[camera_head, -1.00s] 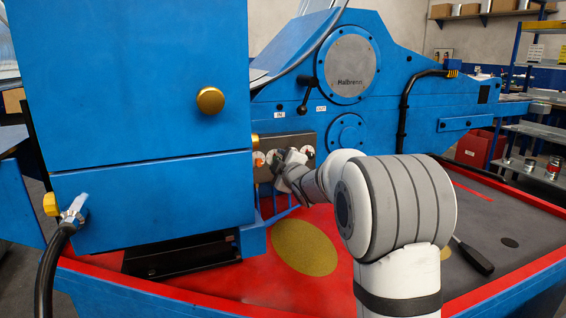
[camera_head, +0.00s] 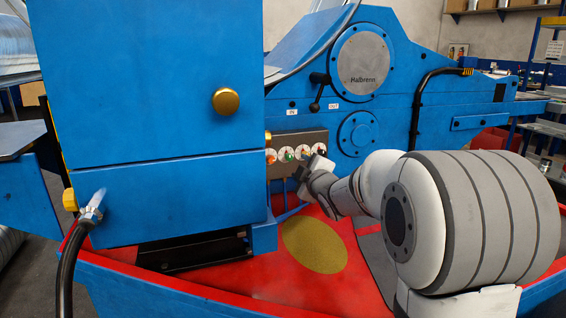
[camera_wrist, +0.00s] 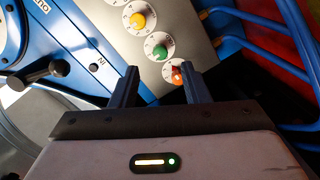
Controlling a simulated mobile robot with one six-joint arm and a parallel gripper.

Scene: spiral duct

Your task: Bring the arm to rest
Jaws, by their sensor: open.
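My gripper (camera_head: 304,178) is in front of and just below the grey control panel (camera_head: 283,142) on the blue machine, with my arm reaching in from the right. In the wrist view my gripper (camera_wrist: 160,84) has its two dark fingers apart with nothing held between them. Beyond the fingertips are an orange-red knob (camera_wrist: 177,76), a green knob (camera_wrist: 159,52) and a yellow knob (camera_wrist: 137,20) on white dials. The fingers look clear of the knobs, though the exact gap is hard to tell.
A black-knobbed lever (camera_wrist: 58,68) sits left of the fingers in the wrist view. Blue tubes (camera_wrist: 265,50) run at the right. A blue cabinet (camera_head: 160,90) stands left of the panel. Red floor with a yellow disc (camera_head: 315,246) lies below, fairly open.

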